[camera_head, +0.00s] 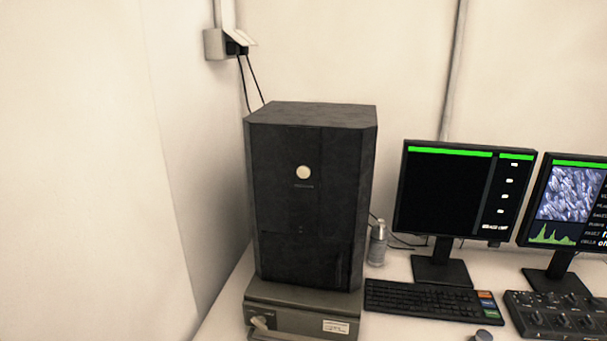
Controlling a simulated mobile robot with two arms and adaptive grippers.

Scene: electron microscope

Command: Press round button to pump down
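A tall dark grey microscope cabinet (308,235) stands at the left end of the table. Nothing covers the button. Neither of my grippers shows in the head view.
The cabinet rests on a grey base box (290,314) with a pale handle. A small grey bottle (377,246) stands to its right. Beyond are a keyboard (428,300), two monitors (445,200) and a knob panel (555,317). Walls close in behind and left.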

